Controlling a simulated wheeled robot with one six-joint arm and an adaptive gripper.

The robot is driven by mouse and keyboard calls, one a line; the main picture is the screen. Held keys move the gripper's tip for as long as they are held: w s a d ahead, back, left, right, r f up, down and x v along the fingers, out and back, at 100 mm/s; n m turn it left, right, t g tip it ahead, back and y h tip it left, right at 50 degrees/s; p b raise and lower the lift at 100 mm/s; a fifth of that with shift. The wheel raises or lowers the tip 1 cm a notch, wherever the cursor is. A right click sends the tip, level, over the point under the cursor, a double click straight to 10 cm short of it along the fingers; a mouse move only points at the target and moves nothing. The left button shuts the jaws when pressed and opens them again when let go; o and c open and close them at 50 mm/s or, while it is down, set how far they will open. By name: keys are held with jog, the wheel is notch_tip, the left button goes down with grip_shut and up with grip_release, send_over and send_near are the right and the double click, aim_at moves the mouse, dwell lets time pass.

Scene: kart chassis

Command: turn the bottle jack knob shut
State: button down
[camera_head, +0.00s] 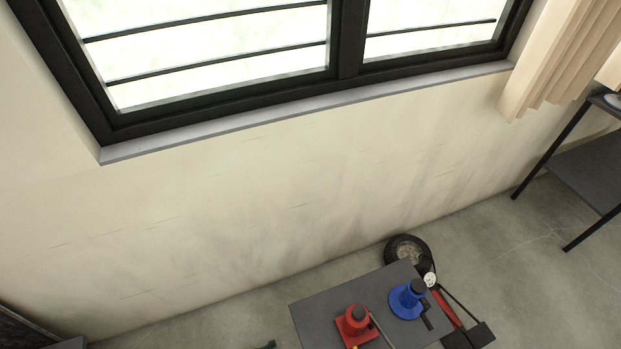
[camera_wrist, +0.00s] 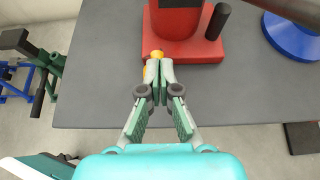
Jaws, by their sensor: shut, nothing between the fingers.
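The red bottle jack (camera_head: 355,322) stands upright on a grey table (camera_head: 316,304). In the wrist view its red base (camera_wrist: 190,50) is at the top, with a dark upright socket (camera_wrist: 218,22) on its right. A small orange-yellow knob (camera_wrist: 156,54) sticks out at the base's near left edge. My gripper (camera_wrist: 159,72) is shut, its fingertips together just at the knob and partly covering it. Nothing is held between them. I cannot tell whether the tips touch the knob. My gripper does not show in the head view.
A dark bar (camera_wrist: 296,10) passes at the upper right in the wrist view. A wheel (camera_head: 408,249) lies on the floor behind the table. The table's near part is clear.

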jog(key=s, duration=0.2)
jog(key=s+d, duration=0.1)
jog(key=s, duration=0.1)
jog(key=shift+s+d, duration=0.2)
jog(key=shift+s, duration=0.2)
jog(key=shift+s, duration=0.1)
jog(key=shift+w+a+f, duration=0.1)
jog(key=shift+w+a, duration=0.35)
jog(key=shift+w, duration=0.5)
jog(key=shift+w+a+f, duration=0.1)
jog(key=shift+w+a, duration=0.3)
jog(key=shift+w, duration=0.5)
jog(key=shift+w+a+f, duration=0.1)
jog(key=shift+w+a, duration=0.35)
jog(key=shift+w, duration=0.5)
jog(key=shift+f, duration=0.15)
